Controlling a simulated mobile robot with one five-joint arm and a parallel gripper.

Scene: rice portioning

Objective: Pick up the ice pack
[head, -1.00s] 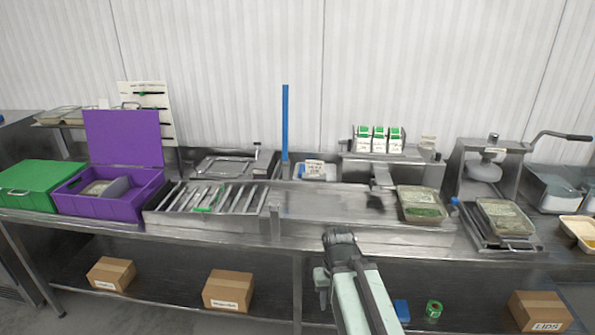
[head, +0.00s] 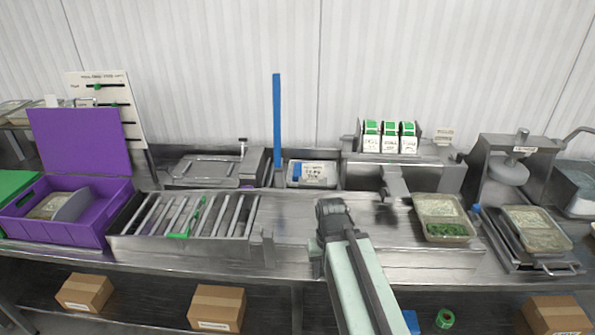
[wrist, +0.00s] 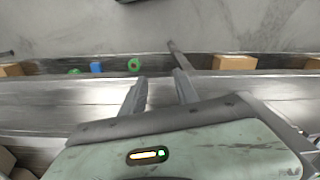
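I cannot tell for certain which thing is the ice pack. A small blue block (head: 411,321) sits on the lower shelf, partly cut off by the frame's bottom edge, and a blue block also shows in the wrist view (wrist: 96,67). A white-labelled pack with blue at its side (head: 313,173) lies at the back of the bench. My gripper (wrist: 160,75) has its two fingers apart with nothing between them. In the head view my arm reaches up in front of the bench, and the fingers are not clear there.
The purple bin (head: 65,235), with its lid up, stands at the left beside a rack of rollers (head: 150,245). A rice tray with greens (head: 443,238) stands right of my arm. A green roll (head: 445,318) and cartons (head: 216,308) are on the lower shelf.

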